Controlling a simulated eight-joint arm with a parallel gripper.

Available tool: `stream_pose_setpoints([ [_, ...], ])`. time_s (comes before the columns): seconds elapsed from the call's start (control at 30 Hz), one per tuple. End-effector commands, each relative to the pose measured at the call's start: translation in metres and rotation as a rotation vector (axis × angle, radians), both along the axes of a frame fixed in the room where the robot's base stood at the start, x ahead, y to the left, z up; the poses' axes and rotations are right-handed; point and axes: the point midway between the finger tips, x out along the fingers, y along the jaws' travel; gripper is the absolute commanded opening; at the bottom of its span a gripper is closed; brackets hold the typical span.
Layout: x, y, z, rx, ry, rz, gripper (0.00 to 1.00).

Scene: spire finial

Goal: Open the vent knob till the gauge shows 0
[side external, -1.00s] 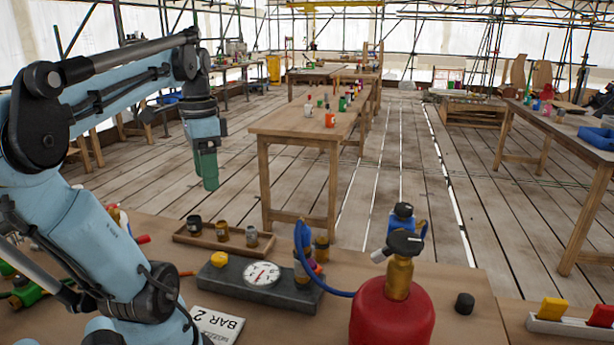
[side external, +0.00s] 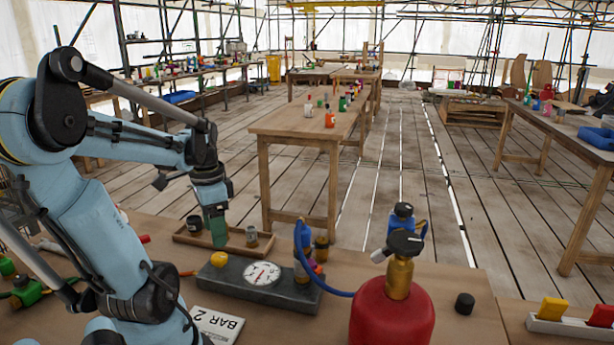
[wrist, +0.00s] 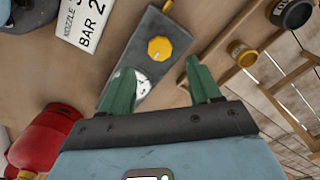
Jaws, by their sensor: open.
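The vent knob looks to be the yellow knob (side external: 219,259) at the left end of the dark grey gauge block (side external: 285,291); it also shows in the wrist view (wrist: 159,49). The round white gauge (side external: 262,274) sits beside it on the block; its needle is too small to read. In the wrist view my fingers partly cover the gauge (wrist: 141,84). My gripper (side external: 217,233) hangs above and behind the block, over the wooden tray, apart from the knob. In the wrist view my gripper (wrist: 160,88) has its green fingers spread and nothing between them.
A BAR 2 card (side external: 218,324) lies in front. A black cap (side external: 464,303) lies right.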

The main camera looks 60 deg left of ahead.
Motion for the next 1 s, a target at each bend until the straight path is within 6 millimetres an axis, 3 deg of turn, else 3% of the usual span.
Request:
stream_pose_setpoints([
  [0.5,0.000,0.000,-0.054,0.000,0.000,0.000,0.63],
  [1.0,0.000,0.000,-0.064,0.000,0.000,0.000,0.63],
])
